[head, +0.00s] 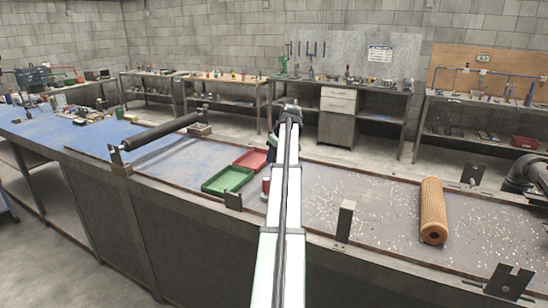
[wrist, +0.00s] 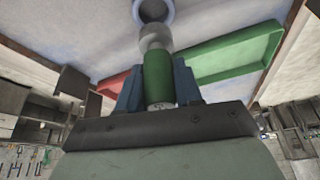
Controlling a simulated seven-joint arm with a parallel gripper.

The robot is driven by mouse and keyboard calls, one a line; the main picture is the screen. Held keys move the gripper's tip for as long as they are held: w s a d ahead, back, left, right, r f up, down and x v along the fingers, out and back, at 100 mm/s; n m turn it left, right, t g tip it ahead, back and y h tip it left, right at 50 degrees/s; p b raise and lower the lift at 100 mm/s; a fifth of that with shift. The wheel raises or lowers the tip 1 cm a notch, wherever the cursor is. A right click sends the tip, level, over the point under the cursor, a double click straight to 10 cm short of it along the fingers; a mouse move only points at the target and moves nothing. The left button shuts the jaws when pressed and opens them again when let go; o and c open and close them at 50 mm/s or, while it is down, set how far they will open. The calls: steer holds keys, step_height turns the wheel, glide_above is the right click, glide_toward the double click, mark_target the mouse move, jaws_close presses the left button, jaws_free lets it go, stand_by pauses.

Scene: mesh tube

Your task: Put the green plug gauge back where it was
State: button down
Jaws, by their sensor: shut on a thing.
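The green plug gauge (wrist: 159,78) is between the blue fingers of my gripper (wrist: 158,84) in the wrist view. Its grey metal end (wrist: 154,38) points away from my gripper. A grey-blue ring with a dark hole (wrist: 152,10) shows just beyond that end; I cannot tell whether they touch. The green tray (wrist: 230,55) is to the right and the red tray (wrist: 115,83) to the left in the wrist view. In the head view, my arm hides the gauge and most of my gripper. The green tray (head: 229,190) and red tray (head: 252,160) lie left of my arm.
A small red and white cylinder (head: 266,186) stands by the green tray. An orange mesh tube (head: 432,210) lies on the bench to the right, with pale bits scattered around. A dark roller (head: 160,132) rests on supports at left. A metal post (head: 345,220) stands at the front edge.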

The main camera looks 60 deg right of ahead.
steer(key=shift+s+d, duration=0.15)
steer(key=shift+s, duration=0.15)
steer(key=s+d+r, duration=0.2)
steer(key=d+r, duration=0.1)
steer(key=d, duration=1)
steer(key=shift+f, duration=4.85)
steer(key=c, duration=0.8)
jaws_free()
steer(key=shift+f, duration=0.15)
steer(key=shift+o, duration=0.2)
